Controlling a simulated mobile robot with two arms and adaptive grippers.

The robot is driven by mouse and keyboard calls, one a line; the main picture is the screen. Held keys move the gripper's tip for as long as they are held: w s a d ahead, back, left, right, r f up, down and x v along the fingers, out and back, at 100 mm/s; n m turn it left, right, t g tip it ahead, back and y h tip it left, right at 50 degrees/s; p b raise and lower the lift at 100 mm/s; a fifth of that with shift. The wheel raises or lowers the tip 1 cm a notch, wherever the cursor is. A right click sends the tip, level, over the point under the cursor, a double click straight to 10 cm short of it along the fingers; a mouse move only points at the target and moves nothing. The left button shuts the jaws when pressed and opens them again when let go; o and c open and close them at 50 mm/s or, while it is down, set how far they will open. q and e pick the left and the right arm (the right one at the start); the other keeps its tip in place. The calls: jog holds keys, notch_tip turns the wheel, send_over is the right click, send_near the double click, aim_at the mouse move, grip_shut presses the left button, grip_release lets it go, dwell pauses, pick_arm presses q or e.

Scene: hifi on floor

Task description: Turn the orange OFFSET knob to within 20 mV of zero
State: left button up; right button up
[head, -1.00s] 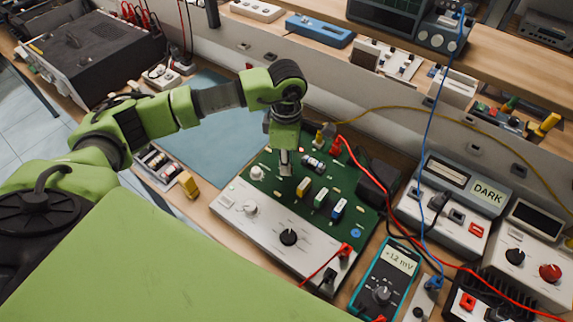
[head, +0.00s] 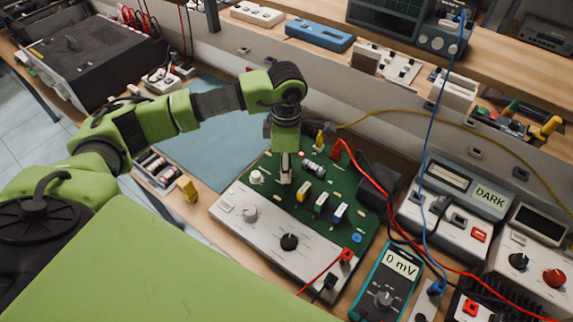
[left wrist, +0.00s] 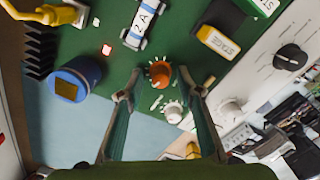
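The orange OFFSET knob (left wrist: 159,73) stands on the green circuit board (head: 330,185). It shows in the left wrist view, and my gripper hides it in the head view. My left gripper (left wrist: 160,95) is open, its two fingertips on either side of the knob with a visible gap on each side. In the head view the left gripper (head: 285,172) points down at the board. The teal multimeter (head: 385,283) reads 0 mV on its display (head: 402,264). My right gripper is not in view.
A white knob (left wrist: 173,111) stands close beside the orange one. A blue cylinder (left wrist: 78,80) and a yellow STAGE block (left wrist: 217,42) are on the board. Red, blue and yellow cables run at the right. A DARK-labelled instrument (head: 455,205) stands right of the board.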

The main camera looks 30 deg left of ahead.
pick_arm(q)
notch_tip(320, 180, up, 12)
dwell(0.6)
dwell(0.5)
